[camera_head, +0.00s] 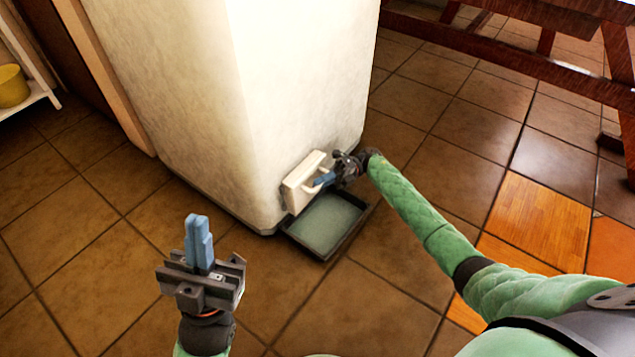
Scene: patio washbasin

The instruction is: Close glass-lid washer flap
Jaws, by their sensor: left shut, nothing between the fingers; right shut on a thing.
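The tall white body (250,90), which looks like the washer, stands upright in the middle. A small white panel (297,190) with a loop handle (313,183) sits low at its front right corner. A dark-framed panel or tray with a pale grey-green, glassy middle (326,222) lies low beside it, sticking out over the floor. I cannot tell which piece is the flap. My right gripper (324,179) is shut on the white loop handle, its fingers partly hidden there. My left gripper (198,240) is shut and empty, fingers pointing up, in front of the washer and apart from it.
Brown tiled floor (70,205) is open to the left and front. A wooden bench or table frame (480,45) stands at the top right. A white shelf (38,92) with a yellow pot (12,86) is at the far left, beside a wooden post (105,75).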

